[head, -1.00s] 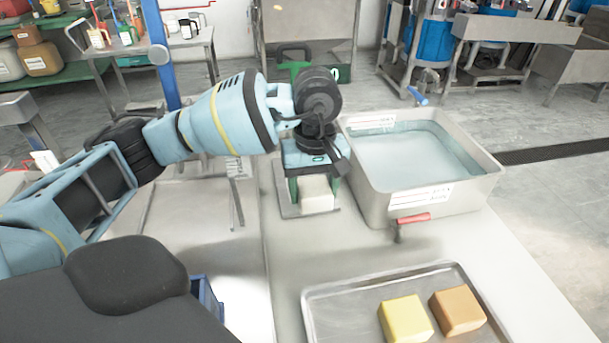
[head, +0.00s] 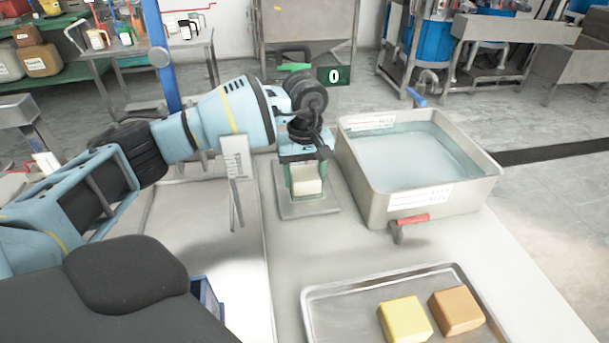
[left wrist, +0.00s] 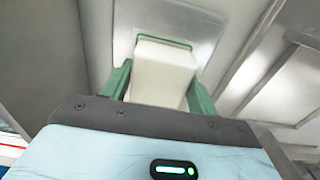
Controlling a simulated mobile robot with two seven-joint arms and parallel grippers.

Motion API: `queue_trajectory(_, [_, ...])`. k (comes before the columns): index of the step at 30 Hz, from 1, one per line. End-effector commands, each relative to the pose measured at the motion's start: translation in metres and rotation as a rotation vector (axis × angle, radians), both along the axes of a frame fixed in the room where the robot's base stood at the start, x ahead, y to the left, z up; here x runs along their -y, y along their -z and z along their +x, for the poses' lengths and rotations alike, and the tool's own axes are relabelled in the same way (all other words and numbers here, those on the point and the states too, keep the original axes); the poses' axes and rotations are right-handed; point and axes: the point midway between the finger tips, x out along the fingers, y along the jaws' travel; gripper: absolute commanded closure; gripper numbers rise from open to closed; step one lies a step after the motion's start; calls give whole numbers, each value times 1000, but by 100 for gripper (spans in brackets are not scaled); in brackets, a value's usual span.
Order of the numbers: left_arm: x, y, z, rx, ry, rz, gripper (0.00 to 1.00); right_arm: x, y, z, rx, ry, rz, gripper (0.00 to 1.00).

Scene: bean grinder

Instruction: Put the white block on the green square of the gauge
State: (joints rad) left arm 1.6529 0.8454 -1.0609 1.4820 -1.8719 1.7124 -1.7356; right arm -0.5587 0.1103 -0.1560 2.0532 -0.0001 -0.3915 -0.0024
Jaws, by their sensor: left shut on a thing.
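My left gripper (head: 306,178) has green fingers and is shut on the white block (head: 307,186), pointing down over the gauge's grey plate (head: 310,210). The block also shows between the fingers in the left wrist view (left wrist: 163,75). There, a thin edge of the green square (left wrist: 165,40) shows around the block's far end, with bare plate around it; the rest of the square is hidden. Whether the block touches the plate or hangs just above it I cannot tell. The gauge's dark green display (head: 334,76) reads 0. My right gripper is not in view.
A metal basin of water (head: 415,165) with a red-handled tap (head: 409,220) stands close right of the plate. A metal tray (head: 345,300) in front holds a yellow block (head: 404,319) and a brown block (head: 457,310). The table between tray and plate is clear.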

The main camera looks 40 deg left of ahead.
Motion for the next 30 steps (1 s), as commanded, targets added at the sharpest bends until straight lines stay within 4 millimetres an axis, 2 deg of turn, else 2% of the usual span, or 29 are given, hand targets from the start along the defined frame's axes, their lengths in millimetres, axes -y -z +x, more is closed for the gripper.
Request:
queue_trajectory(13, [0,9,0,2,0,-1,68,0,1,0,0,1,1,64])
queue_trajectory(14, [0,10,0,1,0,0,40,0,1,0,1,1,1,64])
queue_trajectory(18, [0,9,0,2,0,-1,22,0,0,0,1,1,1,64])
queue_trajectory(26, [0,9,0,1,-1,0,19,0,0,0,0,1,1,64])
queue_trajectory(30, [0,2,0,4,-1,0,19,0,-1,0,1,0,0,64])
